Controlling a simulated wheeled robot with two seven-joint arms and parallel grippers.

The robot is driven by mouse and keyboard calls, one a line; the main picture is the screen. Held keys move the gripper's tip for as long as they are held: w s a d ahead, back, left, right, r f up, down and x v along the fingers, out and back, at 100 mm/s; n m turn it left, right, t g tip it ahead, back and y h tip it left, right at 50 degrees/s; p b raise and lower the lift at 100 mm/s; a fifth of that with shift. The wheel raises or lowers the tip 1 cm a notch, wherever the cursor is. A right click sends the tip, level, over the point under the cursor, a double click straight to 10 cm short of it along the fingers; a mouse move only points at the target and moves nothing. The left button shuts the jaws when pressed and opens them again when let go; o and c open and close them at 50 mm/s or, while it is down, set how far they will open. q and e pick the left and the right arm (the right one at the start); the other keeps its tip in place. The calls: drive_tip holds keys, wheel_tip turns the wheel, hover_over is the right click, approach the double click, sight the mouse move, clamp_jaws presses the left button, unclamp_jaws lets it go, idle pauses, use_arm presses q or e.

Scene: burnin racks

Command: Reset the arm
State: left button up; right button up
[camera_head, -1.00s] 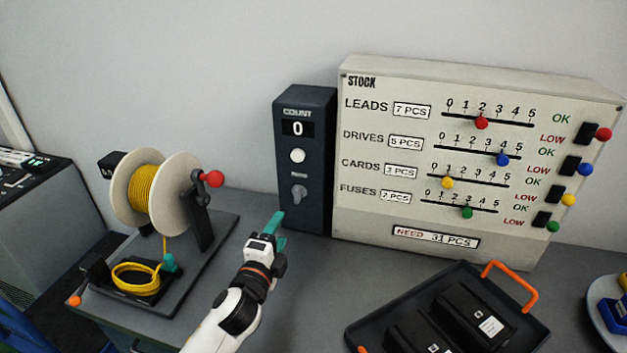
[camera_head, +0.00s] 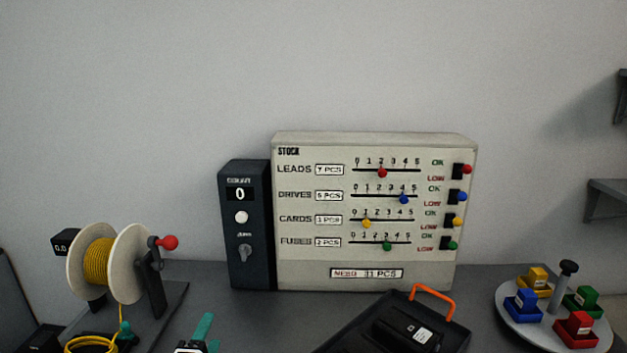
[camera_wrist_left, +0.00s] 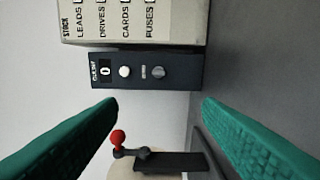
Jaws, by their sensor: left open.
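My left gripper (camera_head: 202,330) shows at the bottom edge of the head view, with teal fingers and most of the arm out of frame. In the left wrist view its two teal fingers (camera_wrist_left: 160,103) are spread apart with nothing between them. It is in front of the dark counter box (camera_head: 245,222), which reads 0 and has a white button and a grey knob. My right gripper is not in view.
A yellow cable reel (camera_head: 98,265) with a red-knobbed crank stands left. The stock panel (camera_head: 310,262) with coloured sliders stands behind. A black tray (camera_head: 455,338) with an orange handle is front right. A round holder (camera_head: 548,335) carries coloured blocks. Table between reel and tray is mostly clear.

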use_arm(q)
drive_tip(key=s+f+n+g, duration=0.1)
drive_tip(key=f, duration=0.1)
drive_tip(key=s+a+f+n+g+y, duration=0.1)
drive_tip(key=s+f+n, duration=0.1)
drive_tip(key=s+f+n+g, duration=0.1)
drive_tip(key=s+n, duration=0.1)
drive_tip(key=shift+a+f+y, duration=0.25)
drive_tip(key=shift+f+y, duration=0.15)
drive_tip(key=s+f+n+g, duration=0.3)
drive_tip(key=s+n+g, duration=0.1)
drive_tip(key=s, duration=0.5)
drive_tip(key=s+d+f+n+g+h, duration=0.1)
drive_tip(key=s+f+n+g, duration=0.25)
drive_tip(key=s, duration=0.55)
drive_tip(key=s+f+n+g, duration=0.3)
drive_tip(key=s+n+g, duration=0.1)
drive_tip(key=s, duration=0.4)
wheel_tip(320, 180, down, 24)
drive_tip(key=g, duration=0.1)
drive_tip(key=s+a+f+g, duration=0.1)
drive_tip(key=s+a+f, duration=0.1)
drive_tip(key=s+f, duration=1.5)
drive_tip(key=shift+s+a+f+m, duration=0.3)
drive_tip(key=shift+f+m, duration=0.15)
drive_tip(key=shift+f, duration=0.05)
drive_tip(key=shift+g, duration=0.25)
drive_tip(key=shift+c, duration=0.6)
